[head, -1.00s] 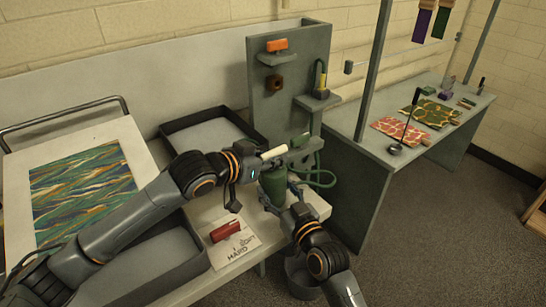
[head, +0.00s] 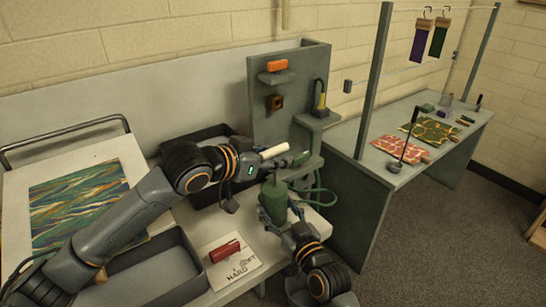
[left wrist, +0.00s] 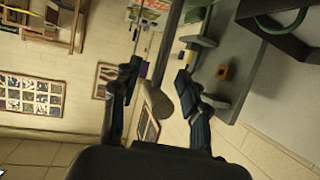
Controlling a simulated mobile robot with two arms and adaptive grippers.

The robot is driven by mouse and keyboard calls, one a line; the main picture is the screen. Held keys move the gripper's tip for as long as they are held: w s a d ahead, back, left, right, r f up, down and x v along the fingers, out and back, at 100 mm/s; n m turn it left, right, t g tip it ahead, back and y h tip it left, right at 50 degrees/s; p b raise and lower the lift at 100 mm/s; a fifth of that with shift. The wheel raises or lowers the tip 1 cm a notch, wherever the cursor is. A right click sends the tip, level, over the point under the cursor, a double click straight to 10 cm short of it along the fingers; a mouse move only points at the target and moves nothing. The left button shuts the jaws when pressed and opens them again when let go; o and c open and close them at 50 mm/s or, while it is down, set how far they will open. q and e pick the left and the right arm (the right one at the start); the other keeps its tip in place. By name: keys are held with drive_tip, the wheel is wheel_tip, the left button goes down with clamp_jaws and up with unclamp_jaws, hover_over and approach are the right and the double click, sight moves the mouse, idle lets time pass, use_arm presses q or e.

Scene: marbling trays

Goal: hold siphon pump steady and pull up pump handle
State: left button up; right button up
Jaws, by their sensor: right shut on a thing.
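The green siphon pump (head: 274,196) stands at the bench's right end. My right gripper (head: 275,215) is shut on its lower body from the near side. The pale, rod-like pump handle (head: 275,150) shows above the pump. My left gripper (head: 300,158) is at the handle's height, over the pump. In the left wrist view its fingers (left wrist: 158,80) are spread, with the handle (left wrist: 158,100) between them and visible gaps on both sides. The join between handle and pump is hidden by my left gripper.
A green hose (head: 318,190) loops right of the pump. A grey panel (head: 275,120) with shelves stands close behind. A red block (head: 224,251) lies on a marked card (head: 243,270). Grey trays (head: 150,275) are to the left.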

use_arm(q)
drive_tip(key=v, duration=1.2)
use_arm(e)
drive_tip(key=o, duration=1.4)
drive_tip(key=shift+c, duration=0.2)
